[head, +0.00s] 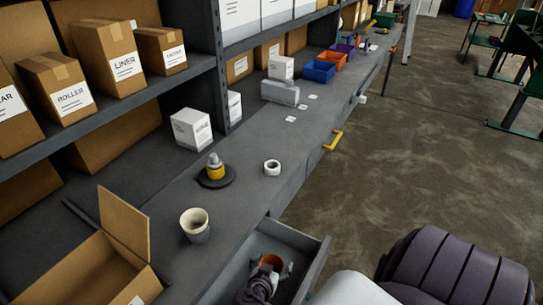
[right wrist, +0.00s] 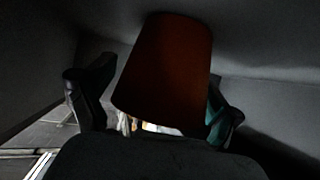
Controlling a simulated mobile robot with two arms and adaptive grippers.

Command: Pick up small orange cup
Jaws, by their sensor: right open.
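The small orange cup (head: 271,262) is inside the open grey drawer (head: 318,262) below the bench. My right gripper (head: 268,270) reaches down into the drawer with its fingers spread on either side of the cup. In the right wrist view the cup (right wrist: 165,72) looks dark orange and stands between the two open fingers (right wrist: 158,108). A gap shows beside the left finger; whether the right finger touches the cup I cannot tell. The cup's lower part is hidden in the head view. My left gripper is not in view.
The drawer walls stand close around my right gripper. On the bench above are a beige cup (head: 195,226), a white tape roll (head: 272,167), a yellow-and-grey object on a black disc (head: 215,171) and an open cardboard box (head: 95,265). Open floor (head: 400,130) lies to the right.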

